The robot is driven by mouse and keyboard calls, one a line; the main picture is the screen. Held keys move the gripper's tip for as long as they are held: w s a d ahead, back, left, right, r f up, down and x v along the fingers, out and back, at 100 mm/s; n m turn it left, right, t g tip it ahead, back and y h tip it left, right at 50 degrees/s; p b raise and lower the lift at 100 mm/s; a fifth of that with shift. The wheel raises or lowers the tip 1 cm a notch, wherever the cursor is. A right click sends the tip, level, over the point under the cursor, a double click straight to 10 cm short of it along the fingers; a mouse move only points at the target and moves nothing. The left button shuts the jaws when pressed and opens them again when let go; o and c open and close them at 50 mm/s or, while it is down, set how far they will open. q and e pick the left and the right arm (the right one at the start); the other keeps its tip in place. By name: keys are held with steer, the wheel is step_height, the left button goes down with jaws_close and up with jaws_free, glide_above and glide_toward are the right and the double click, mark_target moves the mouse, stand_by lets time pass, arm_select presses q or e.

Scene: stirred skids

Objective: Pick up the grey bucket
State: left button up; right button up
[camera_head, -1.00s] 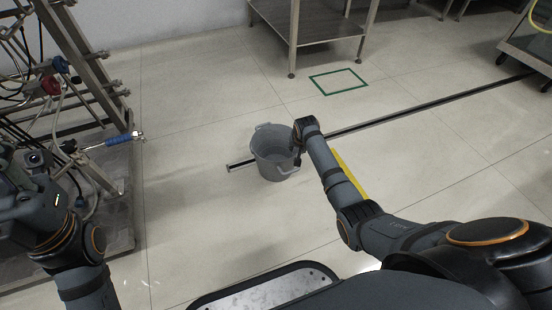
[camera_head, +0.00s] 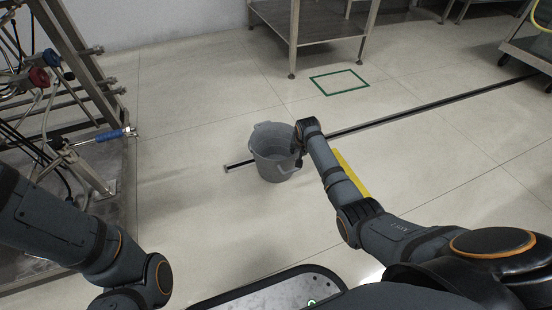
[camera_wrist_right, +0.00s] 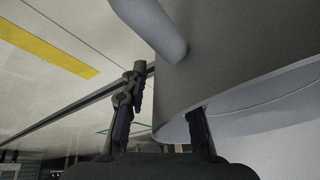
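The grey bucket (camera_head: 270,160) stands upright on the floor in the middle of the head view. My right gripper (camera_head: 298,158) is at its right rim, partly hidden by its own wrist. In the right wrist view the bucket (camera_wrist_right: 235,60) fills the right side. There my right gripper (camera_wrist_right: 165,125) straddles the rim: one finger is outside the wall and the other is on the inner side. Its fingers are apart, with a visible gap between the outer finger and the wall. My left arm shows at lower left in the head view, but its gripper is out of frame.
A metal rack with hoses (camera_head: 80,60) and a blue-handled tool (camera_head: 110,135) stands at left. A steel table (camera_head: 320,25) is behind the bucket. A green square (camera_head: 340,82), a dark floor channel (camera_head: 430,104) and a yellow strip (camera_head: 350,172) mark the otherwise clear floor.

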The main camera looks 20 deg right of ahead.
jaws_close()
steer(key=shift+r, duration=0.1)
stand_by(0.5)
